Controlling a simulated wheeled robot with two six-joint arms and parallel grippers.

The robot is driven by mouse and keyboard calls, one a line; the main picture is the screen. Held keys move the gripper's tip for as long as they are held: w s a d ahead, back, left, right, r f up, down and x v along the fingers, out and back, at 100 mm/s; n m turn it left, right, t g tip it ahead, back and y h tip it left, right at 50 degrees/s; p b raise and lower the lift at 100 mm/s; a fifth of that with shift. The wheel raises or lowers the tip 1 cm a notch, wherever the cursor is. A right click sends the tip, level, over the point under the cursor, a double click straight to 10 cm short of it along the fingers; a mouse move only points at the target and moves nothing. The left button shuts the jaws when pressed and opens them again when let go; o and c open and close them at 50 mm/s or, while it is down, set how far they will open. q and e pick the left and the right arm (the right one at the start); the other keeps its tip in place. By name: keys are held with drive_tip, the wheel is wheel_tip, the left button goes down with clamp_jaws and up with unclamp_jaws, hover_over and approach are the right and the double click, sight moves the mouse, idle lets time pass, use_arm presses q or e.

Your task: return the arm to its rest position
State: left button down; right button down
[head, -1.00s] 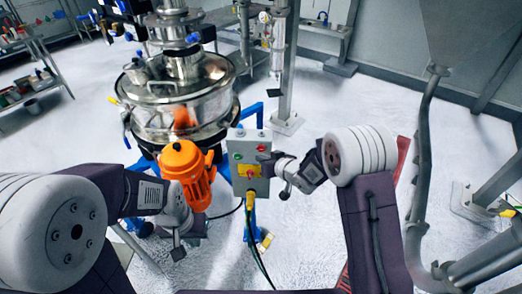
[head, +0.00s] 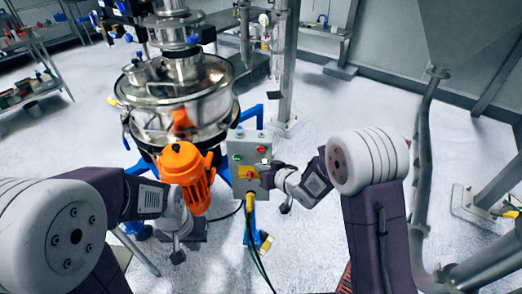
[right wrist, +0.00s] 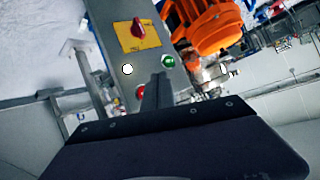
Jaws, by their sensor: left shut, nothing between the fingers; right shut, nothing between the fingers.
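My right gripper (head: 267,176) is shut and empty. In the head view it is at the right side of the grey control box (head: 243,207), overlapping its edge; I cannot tell whether they touch. In the right wrist view the box (right wrist: 112,45) shows a red knob (right wrist: 138,28) on a yellow plate, a green button (right wrist: 168,61), a white light (right wrist: 127,69) and a red button partly hidden by my dark gripper (right wrist: 157,92). My left gripper (head: 192,232) is low, below the orange motor (head: 184,172), shut and empty; its fingertips are hard to make out.
The steel sifter (head: 180,98) stands behind the motor on a blue frame. A grey post (head: 285,70) rises behind the box. A curved pipe (head: 422,170) and grey hopper (head: 470,40) stand at the right. A cable (head: 255,240) hangs below the box.

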drive_tip(key=d+r+m+t+h, duration=0.1)
drive_tip(key=d+r+m+h, duration=0.25)
drive_tip(key=d+r, duration=0.55)
drive_tip(key=s+d+f+g+h, duration=0.1)
drive_tip(key=s+d+f+g, duration=0.1)
drive_tip(key=s, duration=0.6)
drive_tip(key=s+d+f+g+h, duration=0.1)
drive_tip(key=s+d+f+g, duration=0.2)
drive_tip(key=s+f, duration=0.3)
drive_tip(key=s+d+f+g+h, duration=0.1)
drive_tip(key=s+d+f+g, duration=0.2)
drive_tip(key=s, duration=0.7)
drive_tip(key=shift+s+f+m+g, duration=0.3)
drive_tip(key=shift+f+m+g, duration=0.1)
drive_tip(key=shift+g, duration=0.6)
drive_tip(key=shift+d, duration=0.1)
